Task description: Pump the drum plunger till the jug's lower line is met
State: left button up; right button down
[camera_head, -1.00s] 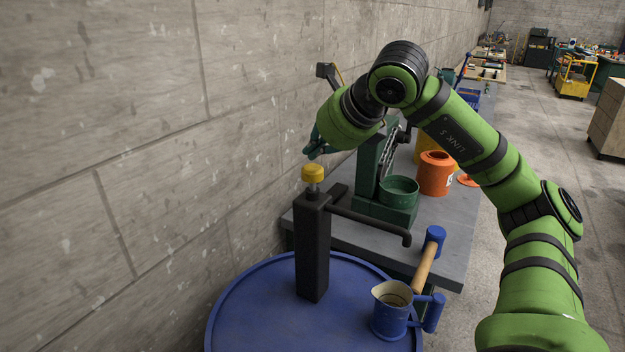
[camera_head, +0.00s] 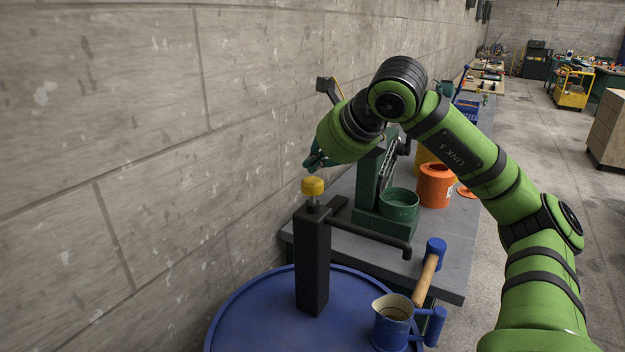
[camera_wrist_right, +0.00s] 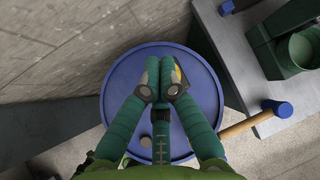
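The black drum pump (camera_head: 313,262) stands upright on the blue drum (camera_head: 255,312), its yellow plunger knob (camera_head: 313,186) raised above the body on a short pale rod. The blue jug (camera_head: 391,325) stands on the drum below the end of the pump's spout; its lines and level cannot be made out. My right gripper (camera_head: 312,164) is just above the knob, with a small gap seeming to show. My left gripper is out of view.
A grey bench (camera_head: 455,262) along the wall bears a green press stand, a green cup (camera_head: 398,206), an orange can (camera_head: 436,186) and a blue-headed mallet (camera_head: 428,270). The concrete wall (camera_head: 120,150) is close on the left.

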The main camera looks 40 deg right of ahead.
aim_at(313, 180)
jog(key=shift+f, duration=0.15)
jog(key=shift+f+b, duration=0.3)
jog(key=shift+b, duration=0.1)
jog(key=shift+f+b, duration=1.1)
jog(key=shift+f, duration=0.2)
dwell(1.2)
jog(key=shift+r, duration=0.1)
jog(key=shift+r+p, duration=1.6)
jog(key=shift+p, duration=0.05)
notch_tip(313, 180, up, 5)
jog(key=p, duration=0.5)
jog(key=shift+r, duration=0.1)
